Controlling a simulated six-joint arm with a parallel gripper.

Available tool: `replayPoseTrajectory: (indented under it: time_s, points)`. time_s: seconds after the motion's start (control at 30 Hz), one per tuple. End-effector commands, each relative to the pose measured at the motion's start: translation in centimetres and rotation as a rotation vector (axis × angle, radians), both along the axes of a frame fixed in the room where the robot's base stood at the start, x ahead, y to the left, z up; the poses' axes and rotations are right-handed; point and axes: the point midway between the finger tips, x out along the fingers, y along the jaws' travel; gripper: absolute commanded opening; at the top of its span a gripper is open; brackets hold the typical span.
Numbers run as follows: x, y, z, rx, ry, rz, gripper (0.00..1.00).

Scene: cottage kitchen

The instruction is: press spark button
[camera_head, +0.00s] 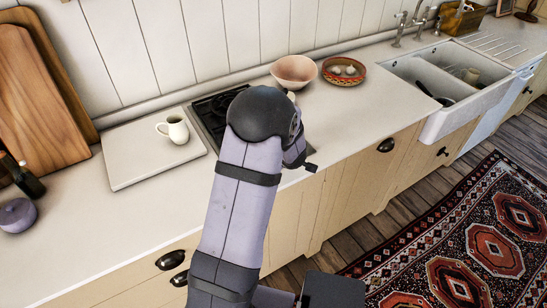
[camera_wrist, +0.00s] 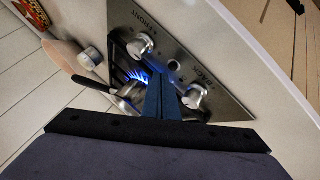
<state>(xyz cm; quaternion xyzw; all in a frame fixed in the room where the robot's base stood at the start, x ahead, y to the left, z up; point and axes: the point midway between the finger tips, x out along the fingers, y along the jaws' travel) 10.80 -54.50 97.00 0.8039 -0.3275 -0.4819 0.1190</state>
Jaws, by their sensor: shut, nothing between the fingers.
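The spark button (camera_wrist: 174,65) is a small round button on the steel hob panel (camera_wrist: 160,18), between two silver knobs (camera_wrist: 142,47) and (camera_wrist: 194,96). My gripper (camera_wrist: 160,76) is shut and empty. Its dark fingertips appear just beside the button in the wrist view; I cannot tell whether they touch anything. A blue flame (camera_wrist: 139,77) burns at the burner left of the fingers. In the head view the hob (camera_head: 206,112) is partly hidden behind my arm, and the button and fingertips are hidden.
A metal item with a black handle (camera_wrist: 93,84) sits near the flame. A white board (camera_head: 130,170) with a cream jug (camera_head: 174,129) lies left of the hob. A pink bowl (camera_head: 294,70) and a patterned dish (camera_head: 343,71) stand behind. The counter right of the hob is clear.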

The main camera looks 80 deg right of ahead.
Motion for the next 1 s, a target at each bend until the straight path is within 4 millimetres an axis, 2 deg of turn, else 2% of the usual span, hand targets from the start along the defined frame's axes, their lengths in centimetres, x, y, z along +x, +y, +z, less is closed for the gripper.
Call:
replayPoseTrajectory:
  time_s: [0.1,0.53,1.0]
  points:
    - [0.0,0.0,1.4,0.000,0.000,0.000,0.00]
    - [0.0,0.0,5.1,0.000,0.000,0.000,0.00]
    - [0.0,0.0,5.4,0.000,0.000,0.000,0.00]
